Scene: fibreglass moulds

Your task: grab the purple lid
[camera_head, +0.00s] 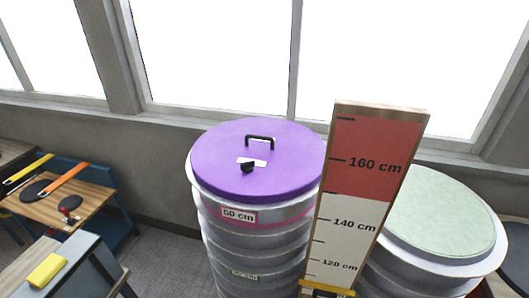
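The purple lid (222,170) is round and flat. It lies on top of a tall grey ribbed cylinder (262,240) in the middle of the head view. A black bar handle (260,138) stands up from the lid near its far side. A small black knob (247,167) and a white label (260,162) are near the lid's middle. The cylinder has a "50 cm" label (238,215) under its rim. Neither of my grippers shows in this view.
A measuring board (345,220) marked up to 160 cm stands close at the lid's right. Behind it is a second cylinder with a pale green lid (440,215). Wooden tables (85,190) with tools and a yellow block (47,270) are at the left. A windowed wall runs behind.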

